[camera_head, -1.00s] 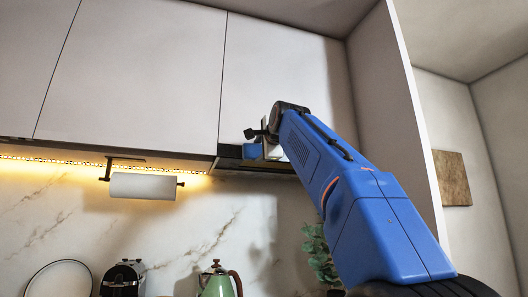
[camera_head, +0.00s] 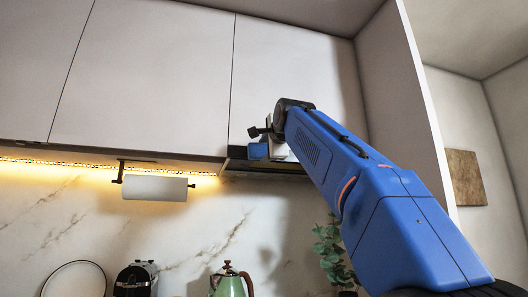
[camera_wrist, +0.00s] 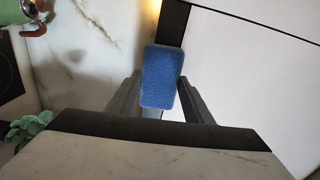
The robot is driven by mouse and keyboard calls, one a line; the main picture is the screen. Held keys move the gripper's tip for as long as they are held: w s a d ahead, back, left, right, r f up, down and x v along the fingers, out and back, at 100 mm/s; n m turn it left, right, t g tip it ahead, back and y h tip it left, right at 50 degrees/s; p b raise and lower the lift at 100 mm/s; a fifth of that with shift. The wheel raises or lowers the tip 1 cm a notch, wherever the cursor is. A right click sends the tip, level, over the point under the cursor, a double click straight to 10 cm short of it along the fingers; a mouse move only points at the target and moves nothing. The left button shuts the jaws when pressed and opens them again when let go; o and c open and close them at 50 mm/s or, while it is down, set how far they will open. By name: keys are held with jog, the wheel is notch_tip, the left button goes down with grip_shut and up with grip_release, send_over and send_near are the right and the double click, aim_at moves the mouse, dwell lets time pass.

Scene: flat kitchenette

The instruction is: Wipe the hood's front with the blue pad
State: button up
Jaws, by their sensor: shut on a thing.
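The blue pad (camera_wrist: 160,78) is held between the two fingers of my gripper (camera_wrist: 160,92) in the wrist view. In the head view the pad (camera_head: 258,151) shows as a small blue block at the hood's front, left of my gripper (camera_head: 266,133). The hood (camera_head: 238,153) is a dark, thin strip under the right-hand white cabinet. In the wrist view a dark strip (camera_wrist: 172,22) lies behind the pad's upper end. I cannot tell whether the pad touches the hood. My arm hides the hood's right part.
White cabinet doors (camera_head: 150,70) stand above the hood. A paper towel roll (camera_head: 155,188) hangs to its left. A green kettle (camera_head: 230,284), a black appliance (camera_head: 135,278) and a plant (camera_head: 332,245) are below. A side panel (camera_head: 400,100) rises on the right.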

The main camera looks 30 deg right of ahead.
jog(key=shift+v, duration=2.1)
jog(key=shift+s, duration=0.15)
jog(key=shift+v, duration=1.35)
jog(key=shift+r, duration=0.1)
